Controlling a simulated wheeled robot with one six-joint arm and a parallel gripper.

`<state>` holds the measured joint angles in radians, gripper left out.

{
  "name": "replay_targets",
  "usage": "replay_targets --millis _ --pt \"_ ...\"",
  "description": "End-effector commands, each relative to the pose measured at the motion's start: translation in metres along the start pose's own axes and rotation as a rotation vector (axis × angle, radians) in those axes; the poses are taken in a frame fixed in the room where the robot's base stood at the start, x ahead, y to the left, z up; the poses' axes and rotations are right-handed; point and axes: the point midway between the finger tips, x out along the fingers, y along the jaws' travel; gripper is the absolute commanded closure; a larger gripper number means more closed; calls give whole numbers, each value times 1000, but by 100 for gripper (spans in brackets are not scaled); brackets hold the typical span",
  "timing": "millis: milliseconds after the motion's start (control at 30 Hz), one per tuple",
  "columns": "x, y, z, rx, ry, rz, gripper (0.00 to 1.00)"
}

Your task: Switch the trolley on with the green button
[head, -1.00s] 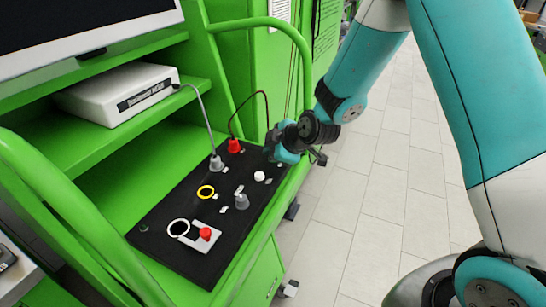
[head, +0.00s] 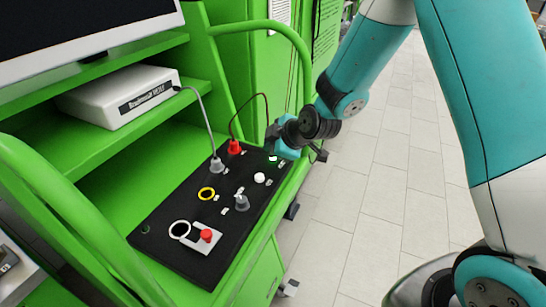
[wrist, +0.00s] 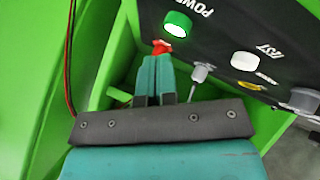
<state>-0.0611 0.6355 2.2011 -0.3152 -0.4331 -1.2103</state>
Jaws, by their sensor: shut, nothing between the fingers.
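The green button (head: 272,158) is at the far right corner of the black control panel (head: 175,225) on the green trolley. My gripper (head: 279,150) is shut and empty, just above and beside the button in the head view. In the wrist view my gripper's teal fingers (wrist: 155,62) lie together, with their tips below the button in the picture and apart from it.
A white button (head: 260,177), yellow ring (head: 206,194), grey knob (head: 242,202) and red button (head: 206,235) are on the panel. A green rail (head: 285,32) arches behind.

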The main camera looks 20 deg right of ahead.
Motion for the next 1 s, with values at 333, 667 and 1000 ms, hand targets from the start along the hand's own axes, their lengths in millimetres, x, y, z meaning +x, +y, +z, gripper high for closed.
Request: replay_targets --millis 333,667,1000 --pt "-26 19 -19 0 0 1 100" --pt "-40 29 -29 0 0 0 100" --pt "-40 29 -29 0 0 0 100"
